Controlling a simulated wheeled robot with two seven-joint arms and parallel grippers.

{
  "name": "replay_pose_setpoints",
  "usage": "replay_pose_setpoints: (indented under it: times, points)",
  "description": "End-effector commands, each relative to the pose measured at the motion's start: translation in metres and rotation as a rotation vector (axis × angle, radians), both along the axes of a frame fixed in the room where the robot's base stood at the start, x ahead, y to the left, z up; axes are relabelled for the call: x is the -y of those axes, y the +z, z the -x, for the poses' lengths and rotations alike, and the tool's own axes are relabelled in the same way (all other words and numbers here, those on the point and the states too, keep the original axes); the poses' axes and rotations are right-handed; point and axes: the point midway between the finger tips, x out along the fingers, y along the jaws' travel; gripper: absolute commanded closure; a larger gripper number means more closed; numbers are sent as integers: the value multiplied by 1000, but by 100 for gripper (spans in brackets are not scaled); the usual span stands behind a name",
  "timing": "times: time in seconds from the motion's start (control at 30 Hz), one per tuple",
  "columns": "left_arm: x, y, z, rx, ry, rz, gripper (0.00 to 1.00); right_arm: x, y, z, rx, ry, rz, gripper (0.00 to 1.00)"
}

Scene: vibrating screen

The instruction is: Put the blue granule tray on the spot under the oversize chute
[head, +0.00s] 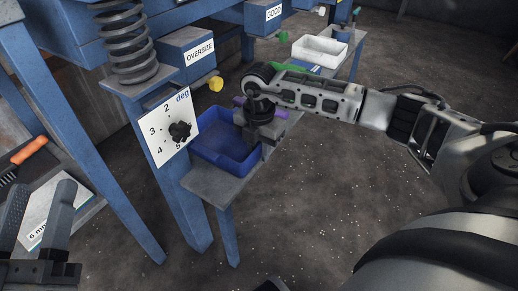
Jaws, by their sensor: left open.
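The blue granule tray (215,158) sits on the grey shelf (213,185) beside the dial plate; its inside looks empty. The oversize chute (190,57), a blue box labelled OVERSIZE, is above and behind it. A purple patch (276,114) on the shelf shows past the tray's far end, partly hidden by my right gripper. My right gripper (256,138) points down at the tray's right wall; its fingertips are hidden, so I cannot tell whether it grips the wall. My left gripper (37,215) is open and empty at the lower left.
The dial plate (168,129) and a coil spring (126,45) stand left of the tray. A white tray (320,50) stands further back below the GOOD box (262,17). An orange-handled tool (28,150) and a "6 mm" panel (48,207) are near my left gripper.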

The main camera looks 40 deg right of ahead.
Motion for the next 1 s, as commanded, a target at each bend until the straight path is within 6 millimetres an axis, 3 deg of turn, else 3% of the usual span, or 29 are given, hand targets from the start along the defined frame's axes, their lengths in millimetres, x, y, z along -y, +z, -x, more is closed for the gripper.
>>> replay_pose_setpoints:
  times: [0.37,0.5,0.7,1.0]
  points:
    - [9,-53,25,-501,-63,121,48,0,78,-1,5,0,0,76]
    - [7,-57,24,-512,-46,69,48,0,102,0,3,-1,0,76]
    - [6,-62,24,-516,-29,28,48,0,119,0,2,-1,0,76]
    - [5,-63,23,-515,-25,21,48,0,120,0,1,-1,1,76]
